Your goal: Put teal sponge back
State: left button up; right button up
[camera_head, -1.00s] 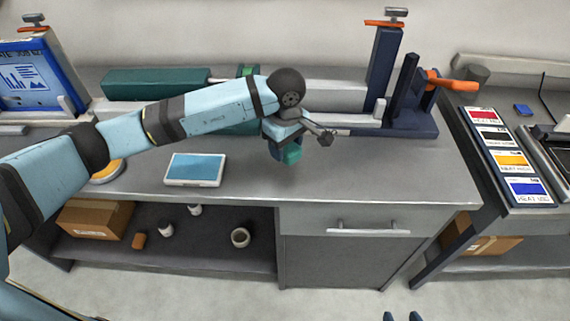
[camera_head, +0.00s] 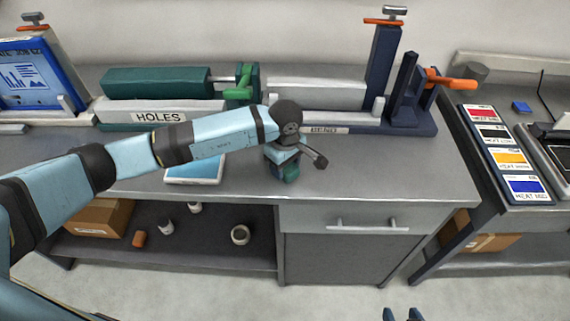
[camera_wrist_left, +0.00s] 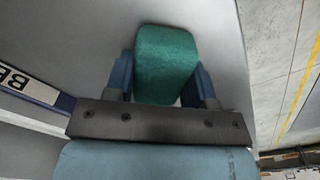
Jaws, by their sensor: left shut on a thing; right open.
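The teal sponge (camera_head: 291,172) is a small rounded block in my left gripper (camera_head: 283,170), over the grey bench top near its front edge. In the left wrist view the sponge (camera_wrist_left: 166,65) sits between the two blue fingers of the left gripper (camera_wrist_left: 164,78), which are shut on its sides. I cannot tell whether the sponge touches the bench. My right gripper (camera_head: 402,315) shows only as two blue tips, spread apart, at the bottom edge of the head view.
A tablet-like blue and white panel (camera_head: 195,170) lies left of the sponge, partly behind my arm. A green machine labelled HOLES (camera_head: 155,83) and a navy one (camera_head: 410,122) stand behind. The bench top (camera_head: 395,175) to the right is clear. A drawer (camera_head: 355,219) is below.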

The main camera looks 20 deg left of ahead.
pick_arm(q)
jog(key=o, duration=0.9)
jog(key=shift+r+p, duration=0.3)
jog(key=shift+p, duration=0.05)
notch_tip(320, 180, up, 12)
jog(key=b, duration=0.1)
jog(key=shift+f+b, duration=0.15)
jog(key=shift+b, duration=0.25)
